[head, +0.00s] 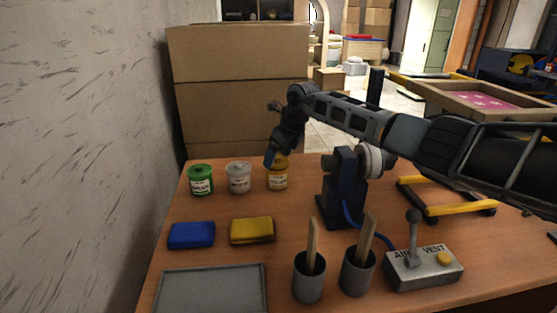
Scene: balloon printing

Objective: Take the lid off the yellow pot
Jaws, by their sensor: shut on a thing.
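The yellow pot (277,180) stands upright at the back of the wooden table, the rightmost in a row of three pots. It has a pale label on its front. My arm reaches in from the right, and my gripper (271,160) points down at the top of the pot. The gripper is shut on the lid of the yellow pot, which is mostly hidden behind the fingers. At this size I cannot tell whether the lid still touches the pot's rim.
A grey-white pot (238,178) and a green pot (200,180) stand to the left. In front lie a blue block (191,235) and a yellow block (252,230). A dark blue stand (345,190) rises close on the right. Cardboard boxes (240,85) stand behind the table.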

